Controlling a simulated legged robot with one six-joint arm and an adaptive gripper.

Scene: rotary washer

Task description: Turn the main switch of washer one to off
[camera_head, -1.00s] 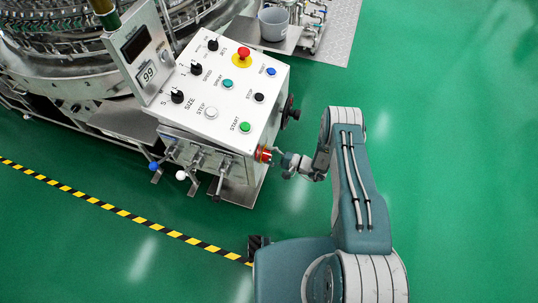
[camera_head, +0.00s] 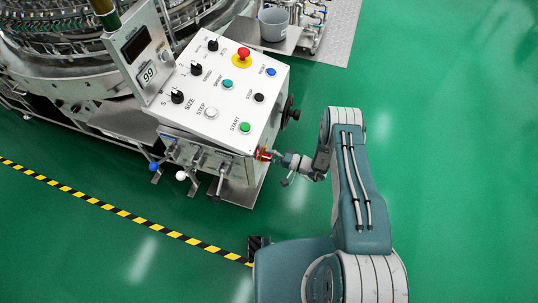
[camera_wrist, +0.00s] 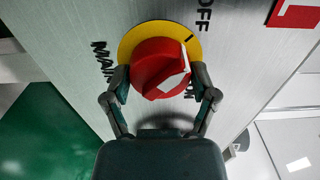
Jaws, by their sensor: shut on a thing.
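The red main switch knob (camera_wrist: 160,66) sits on a yellow round plate (camera_wrist: 128,44) in the wrist view. The word OFF (camera_wrist: 204,15) is beside the plate at the upper right, near a black mark on the plate's rim. The knob's pale flat edge slants up towards that side. My gripper (camera_wrist: 163,78) is shut on the knob, one finger on each side. Other lettering is partly hidden by the fingers. In the head view the red switch (camera_head: 263,154) is on the panel box's lower right side, with my gripper (camera_head: 278,158) at it.
The white control panel (camera_head: 225,100) carries several buttons and dials, a red emergency button (camera_head: 243,53) and a side handwheel (camera_head: 290,112). Levers stick out below its front. Open green floor lies to the right.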

